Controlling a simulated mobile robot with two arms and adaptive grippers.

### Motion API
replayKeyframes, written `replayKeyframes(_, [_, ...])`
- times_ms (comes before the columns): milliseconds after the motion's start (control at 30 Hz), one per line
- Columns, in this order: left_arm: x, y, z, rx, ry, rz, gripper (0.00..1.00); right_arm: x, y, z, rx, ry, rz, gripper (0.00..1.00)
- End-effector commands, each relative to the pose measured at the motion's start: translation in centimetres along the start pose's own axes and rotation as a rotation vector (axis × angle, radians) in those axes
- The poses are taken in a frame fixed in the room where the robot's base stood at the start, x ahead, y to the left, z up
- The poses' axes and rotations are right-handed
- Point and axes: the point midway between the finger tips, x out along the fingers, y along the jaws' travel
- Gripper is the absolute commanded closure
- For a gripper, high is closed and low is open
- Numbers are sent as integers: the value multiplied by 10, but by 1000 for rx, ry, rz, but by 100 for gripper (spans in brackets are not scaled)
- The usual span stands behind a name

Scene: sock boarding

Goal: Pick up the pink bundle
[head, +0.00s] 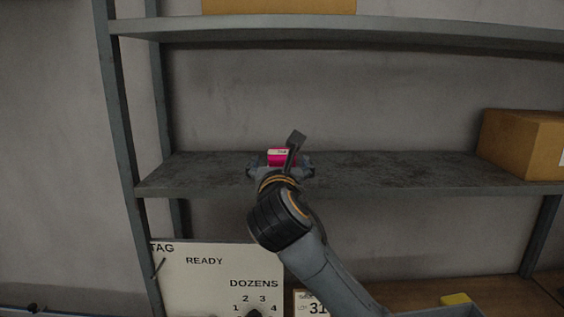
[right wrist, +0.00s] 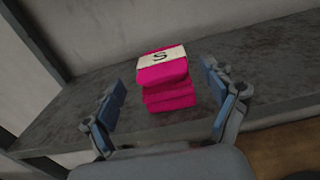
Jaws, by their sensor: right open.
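The pink bundle (right wrist: 166,80) stands on the grey middle shelf (head: 390,172). It is a stack of pink folded pieces with a white band on top marked with a dark "S". In the head view the bundle (head: 281,155) shows only in part behind my right gripper and arm. My right gripper (right wrist: 165,92) is open, with one blue-padded finger to the left of the bundle and one to the right. Clear gaps show between the fingers and the bundle in the right wrist view. My left gripper is not in view.
A cardboard box (head: 520,143) stands at the right end of the same shelf. Another box (head: 278,5) sits on the upper shelf (head: 340,30). A board (head: 205,280) marked "READY" and "DOZENS" is below. The shelf beside the bundle is clear.

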Motion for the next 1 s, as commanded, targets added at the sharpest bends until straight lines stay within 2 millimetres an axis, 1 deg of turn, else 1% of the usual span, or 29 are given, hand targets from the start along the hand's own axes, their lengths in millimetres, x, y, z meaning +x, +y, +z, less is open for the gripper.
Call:
replayKeyframes(100, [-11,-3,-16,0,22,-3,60,15,-2,1,0,6,-3,15])
replayKeyframes(200, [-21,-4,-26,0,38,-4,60,31,-4,0,0,6,-3,15])
replayKeyframes(233, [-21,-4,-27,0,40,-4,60,35,-4,0,0,4,-3,15])
replayKeyframes(300, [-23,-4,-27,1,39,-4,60,43,-3,-1,-1,3,-2,15])
replayKeyframes(400, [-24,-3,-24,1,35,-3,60,49,-3,-2,-1,3,-1,15])
replayKeyframes(633, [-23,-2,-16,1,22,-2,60,50,-3,-3,0,1,0,15])
replayKeyframes(667, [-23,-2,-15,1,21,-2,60,50,-3,-3,0,1,0,19])
replayKeyframes(700, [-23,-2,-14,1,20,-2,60,50,-3,-3,0,1,0,27])
replayKeyframes(767, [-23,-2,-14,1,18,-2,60,50,-3,-3,0,1,-1,40])
replayKeyframes(800, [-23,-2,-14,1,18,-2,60,50,-3,-3,0,1,-1,48])
replayKeyframes(867, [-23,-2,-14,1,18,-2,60,50,-3,-3,0,1,-1,60])
replayKeyframes(900, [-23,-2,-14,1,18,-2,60,50,-3,-3,0,1,-1,68])
replayKeyframes(933, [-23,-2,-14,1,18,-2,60,50,-3,-3,0,1,-1,74])
replayKeyframes(967, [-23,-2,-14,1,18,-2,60,50,-3,-3,0,1,-1,77])
replayKeyframes(1000, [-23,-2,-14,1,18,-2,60,50,-3,-2,0,0,-1,77])
